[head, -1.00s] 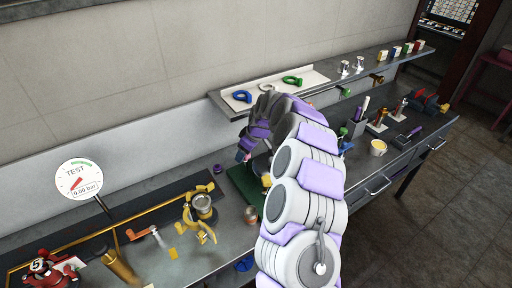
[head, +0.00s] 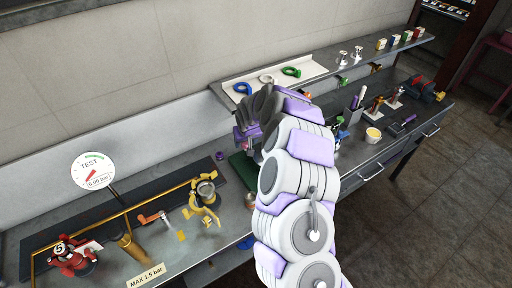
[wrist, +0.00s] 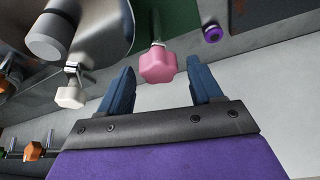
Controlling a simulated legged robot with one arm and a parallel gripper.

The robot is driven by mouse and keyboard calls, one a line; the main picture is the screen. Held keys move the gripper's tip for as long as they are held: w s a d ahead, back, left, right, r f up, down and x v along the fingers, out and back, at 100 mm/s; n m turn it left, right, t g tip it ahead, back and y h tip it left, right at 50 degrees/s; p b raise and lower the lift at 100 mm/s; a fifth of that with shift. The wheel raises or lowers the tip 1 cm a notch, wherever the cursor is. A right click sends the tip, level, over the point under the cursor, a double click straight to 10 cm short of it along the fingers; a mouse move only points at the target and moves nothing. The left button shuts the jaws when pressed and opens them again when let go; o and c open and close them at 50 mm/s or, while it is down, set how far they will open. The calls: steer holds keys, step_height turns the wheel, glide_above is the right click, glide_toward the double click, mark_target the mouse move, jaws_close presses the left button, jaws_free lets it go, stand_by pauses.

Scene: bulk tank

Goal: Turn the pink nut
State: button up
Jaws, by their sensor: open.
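The pink nut (wrist: 158,64) shows in the wrist view as a lobed knob on a thin metal stem, in front of a green surface. My gripper (wrist: 164,80) is open, with one blue finger on each side of the nut. The nut lies between the fingertips with a gap visible on both sides, so the fingers look apart from it. In the head view my gripper (head: 243,140) is over the bench above the dark green mat, and my arm hides the nut there.
A white knob (wrist: 70,96) on a metal fitting is close left of my gripper, below a large rounded metal body (wrist: 105,30). A purple ring (wrist: 212,34) lies to the right. In the head view, a yellow clamp (head: 205,205) and a gauge (head: 93,170) stand left.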

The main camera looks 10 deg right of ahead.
steer(key=shift+f+m+h+b, duration=0.15)
steer(key=shift+m+h+b, duration=0.35)
steer(key=shift+m, duration=0.4)
steer(key=shift+m+b, duration=0.3)
steer(key=shift+b, duration=0.05)
steer(key=p+v, duration=0.1)
steer(key=v, duration=1.6)
steer(key=s+r+n+g, duration=0.1)
steer(key=s+r, duration=0.3)
steer(key=s, duration=1.2)
steer(key=shift+a+n+g+b, duration=0.15)
steer(key=shift+n+g+b, duration=0.25)
steer(key=shift+g, duration=0.3)
